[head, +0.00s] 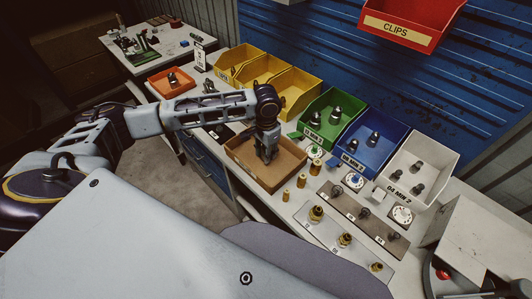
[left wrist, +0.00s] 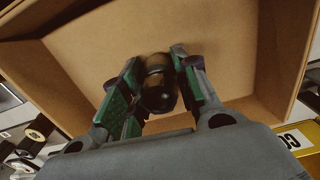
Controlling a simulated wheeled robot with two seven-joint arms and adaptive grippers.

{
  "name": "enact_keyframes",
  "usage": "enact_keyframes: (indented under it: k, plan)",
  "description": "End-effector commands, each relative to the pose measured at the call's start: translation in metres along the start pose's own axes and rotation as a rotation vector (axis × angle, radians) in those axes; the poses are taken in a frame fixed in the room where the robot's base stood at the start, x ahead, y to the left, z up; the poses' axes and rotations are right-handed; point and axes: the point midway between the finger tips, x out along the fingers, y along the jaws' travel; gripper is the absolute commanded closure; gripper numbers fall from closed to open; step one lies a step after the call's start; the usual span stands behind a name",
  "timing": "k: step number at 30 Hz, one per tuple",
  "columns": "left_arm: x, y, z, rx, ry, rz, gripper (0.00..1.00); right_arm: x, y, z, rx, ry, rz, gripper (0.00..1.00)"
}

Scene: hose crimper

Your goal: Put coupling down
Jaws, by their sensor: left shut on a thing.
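My left gripper (head: 266,156) reaches down into a brown cardboard-coloured tray (head: 286,178) on the workbench. In the left wrist view, its two green-padded fingers (left wrist: 158,88) are shut on a dark cylindrical coupling (left wrist: 158,70). The coupling is over the tray floor; I cannot tell whether it touches the floor. In the head view the coupling is mostly hidden by the gripper. My right gripper does not show in either view.
Green (head: 318,134), blue (head: 351,159) and white (head: 396,185) bins holding metal fittings stand right of the tray. Yellow bins (head: 300,105) stand behind it. Brass fittings (head: 302,181) stand in front at right. A red CLIPS bin (head: 408,38) hangs above.

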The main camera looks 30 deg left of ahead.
Motion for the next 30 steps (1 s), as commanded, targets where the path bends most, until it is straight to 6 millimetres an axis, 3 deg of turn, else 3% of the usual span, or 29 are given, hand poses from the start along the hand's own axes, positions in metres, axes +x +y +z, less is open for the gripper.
enact_keyframes:
  k: [18, 30]
  plan:
    - [-0.081, 0.000, -0.001, -0.001, 0.002, 0.000, 1.00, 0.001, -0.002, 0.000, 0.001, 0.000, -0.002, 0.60]
    - [-0.093, 0.000, 0.000, 0.000, 0.000, 0.000, 1.00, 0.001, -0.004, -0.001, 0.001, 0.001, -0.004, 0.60]
